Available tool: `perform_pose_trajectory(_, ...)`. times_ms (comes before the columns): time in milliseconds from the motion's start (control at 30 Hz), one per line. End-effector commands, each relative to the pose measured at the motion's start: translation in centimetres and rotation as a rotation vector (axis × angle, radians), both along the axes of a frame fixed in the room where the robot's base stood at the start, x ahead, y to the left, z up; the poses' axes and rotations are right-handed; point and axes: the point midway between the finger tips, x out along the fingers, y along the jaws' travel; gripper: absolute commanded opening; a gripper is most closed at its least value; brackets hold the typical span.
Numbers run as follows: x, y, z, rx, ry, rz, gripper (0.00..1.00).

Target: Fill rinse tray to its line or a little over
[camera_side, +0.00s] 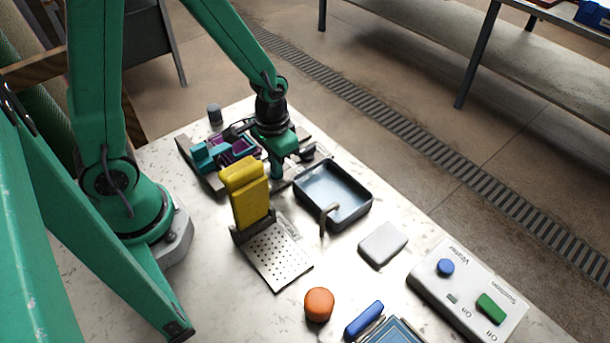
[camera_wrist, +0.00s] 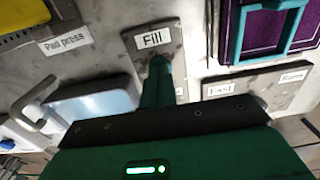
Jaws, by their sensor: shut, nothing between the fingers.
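The rinse tray (camera_side: 368,209) is a dark-rimmed basin with a pale blue inside, right of my gripper in the side view. Its near part also shows in the wrist view (camera_wrist: 100,88), at the left. I cannot make out a line or tell the water level. A bent spout-like pipe (camera_side: 325,214) stands at its near edge. My gripper (camera_side: 277,172) is shut and empty, pointing down beside the tray. In the wrist view its fingertips (camera_wrist: 158,62) are over the plate labelled "Fill" (camera_wrist: 153,40), hiding its middle; I cannot tell whether they touch.
A yellow pad (camera_side: 248,190) stands upright by a perforated plate (camera_side: 275,262), close to my gripper. A purple piece in a teal frame (camera_wrist: 237,35) lies behind. A "Fast" plate (camera_wrist: 222,88) is nearby. A control box (camera_side: 470,290), grey block (camera_side: 383,243) and orange knob (camera_side: 319,304) stand forward.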

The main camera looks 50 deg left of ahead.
Motion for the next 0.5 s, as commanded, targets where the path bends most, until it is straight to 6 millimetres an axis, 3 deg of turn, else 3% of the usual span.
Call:
perform_pose_trajectory(167, -0.2, 0.0, 0.3, 0.000, 0.005, 0.000, 0.00)
perform_pose_trajectory(500, 0.0, 0.0, 3.1, 0.000, 0.000, 0.000, 0.00)
